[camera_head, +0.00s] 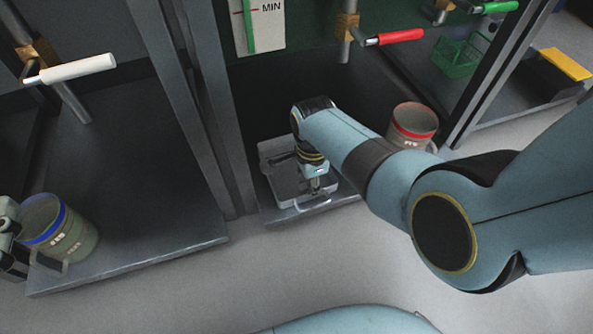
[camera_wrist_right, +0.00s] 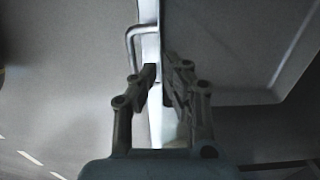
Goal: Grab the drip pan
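The drip pan (camera_head: 275,151) is a shallow grey tray on the floor plate of the middle bay, with a bar handle on its near side. My right gripper (camera_head: 317,186) points down at its near edge. In the right wrist view the right fingertips (camera_wrist_right: 162,72) sit close on either side of the pan's pale rim (camera_wrist_right: 149,14), with hardly any gap. The pan's bar handle (camera_wrist_right: 130,45) shows beside the left finger. The right forearm hides part of the bay. My left gripper (camera_head: 12,245) is partly cut off at the left edge, beside a blue-rimmed can; its fingers are unclear.
The blue-rimmed can (camera_head: 68,238) stands on the left plate. A red-rimmed can (camera_head: 414,121) stands behind my right arm. White (camera_head: 78,69), red (camera_head: 400,37) and green (camera_head: 500,7) valve handles hang above. Upright posts (camera_head: 222,130) flank the bay. The front floor is clear.

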